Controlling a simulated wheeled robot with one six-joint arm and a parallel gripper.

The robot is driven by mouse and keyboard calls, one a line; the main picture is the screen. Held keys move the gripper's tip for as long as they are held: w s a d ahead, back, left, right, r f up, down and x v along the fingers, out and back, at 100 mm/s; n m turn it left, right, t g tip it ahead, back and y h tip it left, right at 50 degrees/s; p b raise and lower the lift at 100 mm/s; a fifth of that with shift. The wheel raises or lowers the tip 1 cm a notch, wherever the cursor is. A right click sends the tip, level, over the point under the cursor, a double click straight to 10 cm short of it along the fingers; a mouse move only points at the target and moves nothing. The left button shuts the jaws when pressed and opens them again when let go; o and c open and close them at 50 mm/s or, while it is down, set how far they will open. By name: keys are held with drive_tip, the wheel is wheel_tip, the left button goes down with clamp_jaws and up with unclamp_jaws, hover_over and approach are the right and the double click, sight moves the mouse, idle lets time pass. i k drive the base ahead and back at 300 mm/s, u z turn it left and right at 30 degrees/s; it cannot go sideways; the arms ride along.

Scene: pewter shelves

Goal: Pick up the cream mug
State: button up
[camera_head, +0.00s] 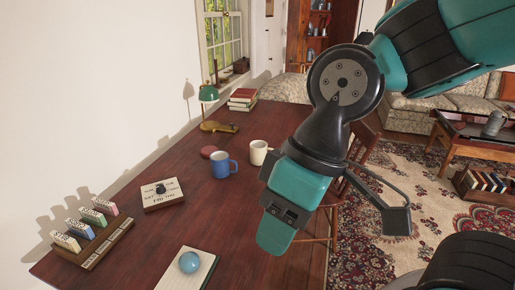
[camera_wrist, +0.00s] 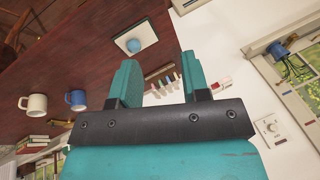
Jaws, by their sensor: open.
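The cream mug (camera_head: 257,153) stands upright on the dark wooden desk (camera_head: 150,225), just right of and behind a blue mug (camera_head: 222,164). In the wrist view the cream mug (camera_wrist: 37,103) is at the far left, beside the blue mug (camera_wrist: 76,99). My gripper (camera_wrist: 158,62) is open and empty, its two teal fingers apart. In the head view my gripper (camera_head: 275,235) hangs at the desk's right edge, nearer the camera than the mug and apart from it. The cream mug is unobstructed in both views.
A blue ball (camera_head: 189,262) lies on a notepad (camera_head: 205,272) at the front. A green lamp (camera_head: 208,93) and books (camera_head: 243,99) stand at the back.

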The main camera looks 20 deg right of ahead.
sight(259, 149)
drive_tip(key=i, duration=0.1)
drive_tip(key=z, duration=0.2)
drive_tip(key=k, duration=0.3)
drive_tip(key=z, duration=1.5)
drive_tip(key=i, duration=1.05)
drive_tip(key=u, duration=0.9)
drive_tip(key=i, duration=0.85)
drive_tip(key=u, duration=0.9)
drive_tip(key=i, duration=0.2)
drive_tip(key=u, duration=0.3)
